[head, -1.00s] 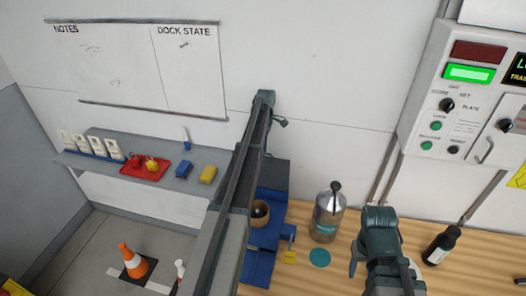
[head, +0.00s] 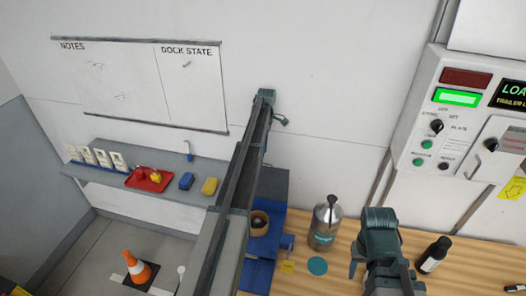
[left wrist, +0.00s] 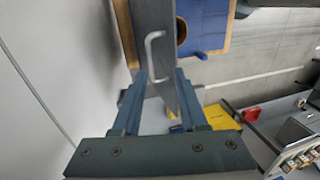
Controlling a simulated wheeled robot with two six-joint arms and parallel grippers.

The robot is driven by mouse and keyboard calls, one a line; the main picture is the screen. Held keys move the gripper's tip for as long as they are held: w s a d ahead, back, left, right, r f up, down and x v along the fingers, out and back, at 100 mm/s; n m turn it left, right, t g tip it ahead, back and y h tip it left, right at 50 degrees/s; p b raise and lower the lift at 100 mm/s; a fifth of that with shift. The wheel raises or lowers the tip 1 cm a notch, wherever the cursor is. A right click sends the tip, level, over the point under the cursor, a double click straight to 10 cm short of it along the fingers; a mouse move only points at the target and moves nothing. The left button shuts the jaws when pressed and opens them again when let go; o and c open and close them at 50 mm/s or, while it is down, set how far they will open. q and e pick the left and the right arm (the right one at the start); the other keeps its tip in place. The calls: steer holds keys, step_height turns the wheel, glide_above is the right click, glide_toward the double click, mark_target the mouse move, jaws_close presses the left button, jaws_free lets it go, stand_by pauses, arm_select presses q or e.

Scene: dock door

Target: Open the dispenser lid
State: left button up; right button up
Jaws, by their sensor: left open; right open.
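In the left wrist view, a grey panel with a pale bar handle (left wrist: 154,48), likely the dispenser lid (left wrist: 152,14), stands between the fingers of my open left gripper (left wrist: 158,82). Whether the fingers touch the handle is unclear. Behind the panel is a blue surface (left wrist: 208,22) with a round dark opening, likely the dispenser. In the head view, my left gripper (head: 267,106) is at the far end of my arm, which hides the lid and part of the blue dispenser (head: 258,272) on the bench. My right gripper (head: 379,228) is open and empty above the bench.
On the wooden bench (head: 340,280) stand a metal canister (head: 323,228) and a black bottle (head: 434,255), beside a teal disc (head: 317,266). A control panel (head: 415,150) is on the right wall. A grey shelf (head: 120,178) holds a red tray (head: 149,188).

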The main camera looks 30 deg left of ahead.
arm_select(q)
steer(key=p+v, duration=0.5)
steer(key=v, duration=0.1)
steer(key=shift+r, duration=0.25)
arm_select(e)
step_height(320, 180, up, 6)
steer(key=shift+r, duration=0.25)
arm_select(q)
steer(key=shift+w, duration=0.1)
steer(key=shift+f, duration=0.15)
steer(key=c, duration=0.4)
steer(key=shift+d+f+m+t, duration=0.1)
steer(key=shift+f+m+t, duration=0.2)
steer(key=shift+m, duration=0.6)
jaws_close()
steer(key=m+t+b, duration=0.1)
steer(key=m, duration=0.4)
steer(key=f+m+t+y+b, duration=0.1)
steer(key=m+t, duration=0.1)
steer(key=m, duration=0.4)
steer(key=f+m+t+b, duration=0.1)
steer(key=m+t, duration=0.1)
steer(key=m, duration=0.3)
steer(key=shift+w+d, duration=0.2)
steer(key=shift+w, duration=0.15)
arm_select(e)
step_height(320, 180, down, 3)
steer(key=shift+f, duration=0.2)
